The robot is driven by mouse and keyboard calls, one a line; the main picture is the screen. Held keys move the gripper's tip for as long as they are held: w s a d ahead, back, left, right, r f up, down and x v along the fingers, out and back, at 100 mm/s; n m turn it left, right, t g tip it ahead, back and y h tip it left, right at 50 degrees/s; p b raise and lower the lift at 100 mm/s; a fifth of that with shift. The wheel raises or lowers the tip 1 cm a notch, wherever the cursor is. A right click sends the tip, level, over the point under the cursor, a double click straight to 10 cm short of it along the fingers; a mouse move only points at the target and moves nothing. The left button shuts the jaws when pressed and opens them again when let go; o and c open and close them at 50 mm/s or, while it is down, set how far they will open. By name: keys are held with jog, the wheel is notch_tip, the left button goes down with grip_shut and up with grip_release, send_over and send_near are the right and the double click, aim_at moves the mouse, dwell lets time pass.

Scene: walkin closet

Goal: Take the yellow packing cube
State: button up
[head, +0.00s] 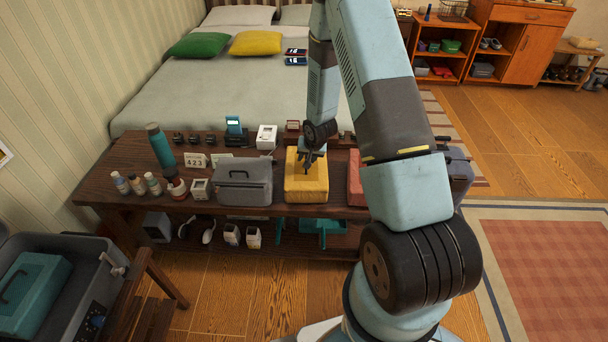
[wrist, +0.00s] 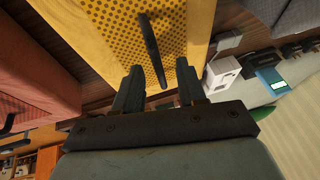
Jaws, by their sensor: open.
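The yellow packing cube (head: 306,183) sits on the dark wooden bench (head: 120,180) at the foot of the bed. It has a mesh top and a dark strap handle (wrist: 152,50), which shows in the wrist view. My gripper (head: 311,160) is above the cube, pointing down at its top. In the wrist view my gripper (wrist: 158,85) is open, with the handle's end between its two fingers. The cube (wrist: 95,30) fills the upper middle of that view. I cannot tell whether the fingers touch the cube.
A grey case (head: 244,182) stands left of the cube, and a red cube (head: 355,178) stands right of it, partly behind my arm. A teal bottle (head: 160,146), small jars and a white box (head: 266,137) are also on the bench. Open floor lies at right.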

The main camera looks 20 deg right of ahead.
grip_shut()
dwell(0.3)
dwell(1.1)
